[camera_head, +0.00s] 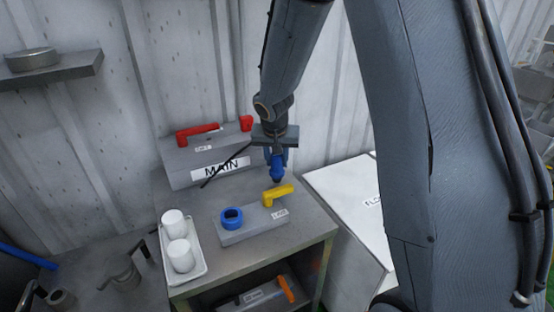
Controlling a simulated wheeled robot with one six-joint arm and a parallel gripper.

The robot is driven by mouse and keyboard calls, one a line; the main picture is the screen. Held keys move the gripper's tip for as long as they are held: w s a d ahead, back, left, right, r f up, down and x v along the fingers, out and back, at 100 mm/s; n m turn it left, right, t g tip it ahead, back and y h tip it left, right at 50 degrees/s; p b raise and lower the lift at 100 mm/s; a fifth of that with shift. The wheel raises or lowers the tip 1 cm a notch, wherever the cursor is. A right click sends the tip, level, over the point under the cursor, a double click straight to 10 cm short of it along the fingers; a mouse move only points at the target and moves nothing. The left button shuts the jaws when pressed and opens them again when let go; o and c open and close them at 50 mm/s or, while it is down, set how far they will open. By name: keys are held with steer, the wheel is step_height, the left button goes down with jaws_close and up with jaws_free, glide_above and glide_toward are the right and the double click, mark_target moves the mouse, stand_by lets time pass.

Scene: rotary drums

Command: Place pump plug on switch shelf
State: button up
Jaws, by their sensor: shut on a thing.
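My gripper (276,155) points down above the back right of the grey cabinet top and is shut on a blue plug-like piece (277,172), which looks like the pump plug. The plug hangs upright, narrow end down, just behind the yellow handle (278,195) in this view. Whether it touches anything below is hard to tell. A blue ring-shaped socket (232,217) sits on a low grey block (252,228) on the cabinet top (194,201). Which surface is the switch shelf is not labelled.
A grey box labelled MAIN (207,160) with red handles (198,133) stands at the back. A white tray (203,268) with two white cups (179,254) lies at front left. A white panel (335,190) is at right. An orange-handled item (286,289) is inside the cabinet.

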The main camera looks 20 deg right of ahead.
steer(key=shift+f, duration=0.1)
steer(key=o, duration=1.1)
steer(key=shift+r, duration=0.55)
steer(key=b+v, duration=0.3)
steer(key=v, duration=0.8)
steer(key=s+f+n+g, duration=0.1)
steer(key=s+f, duration=0.3)
steer(key=s, duration=0.6)
steer(key=s+d+f+n+g+y, duration=0.1)
steer(key=s+f+n, duration=0.2)
steer(key=s, duration=0.8)
step_height(320, 180, down, 2)
steer(key=shift+d+f+g+y, duration=0.15)
steer(key=shift+d+g+y, duration=0.15)
steer(key=shift+g, duration=0.1)
